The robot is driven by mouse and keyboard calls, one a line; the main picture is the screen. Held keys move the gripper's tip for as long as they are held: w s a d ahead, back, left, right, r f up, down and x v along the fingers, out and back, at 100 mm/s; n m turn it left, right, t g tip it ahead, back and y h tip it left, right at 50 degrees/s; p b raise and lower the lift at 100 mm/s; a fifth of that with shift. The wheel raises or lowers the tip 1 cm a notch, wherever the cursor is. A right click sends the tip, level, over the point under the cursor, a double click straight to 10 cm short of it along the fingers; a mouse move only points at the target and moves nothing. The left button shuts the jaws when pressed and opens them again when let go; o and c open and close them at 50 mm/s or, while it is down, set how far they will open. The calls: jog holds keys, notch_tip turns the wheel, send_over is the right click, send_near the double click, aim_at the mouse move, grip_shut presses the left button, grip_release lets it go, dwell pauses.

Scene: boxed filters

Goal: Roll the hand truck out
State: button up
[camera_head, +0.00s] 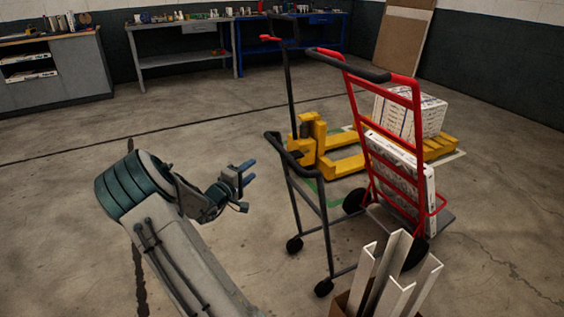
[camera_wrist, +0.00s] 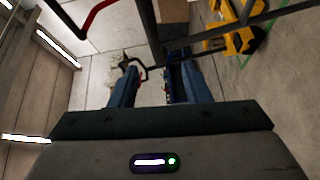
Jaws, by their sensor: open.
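The red hand truck (camera_head: 404,91) stands upright at the right in the head view, with a black handle across its top and black wheels. A printed white box (camera_head: 395,172) stands on its toe plate against the frame. My gripper (camera_head: 247,172) is open and empty, left of the hand truck and apart from it. It also shows in the wrist view (camera_wrist: 157,80), where two blue fingers are spread with a gap between them. Dark bars and a curved red bar cross the top of the wrist view; I cannot tell which thing the red bar belongs to.
A grey wheeled frame (camera_head: 310,190) stands between my gripper and the hand truck. A yellow pallet jack (camera_head: 312,145) is behind, with another white box (camera_head: 412,116) near its forks. White profiles (camera_head: 395,275) stand in a carton in front. Open floor lies left; benches line the back.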

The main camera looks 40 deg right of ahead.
aim_at(282, 152)
jog(key=d, duration=0.5)
jog(key=d+r+g+h+b, duration=0.1)
jog(key=d, duration=0.3)
jog(key=d+g+h+b, duration=0.1)
jog(key=d, duration=0.4)
jog(key=shift+s+d+r, duration=0.2)
jog(key=shift+s+d, duration=0.1)
jog(key=shift+d, duration=0.05)
jog(key=shift+a, duration=0.1)
grip_shut()
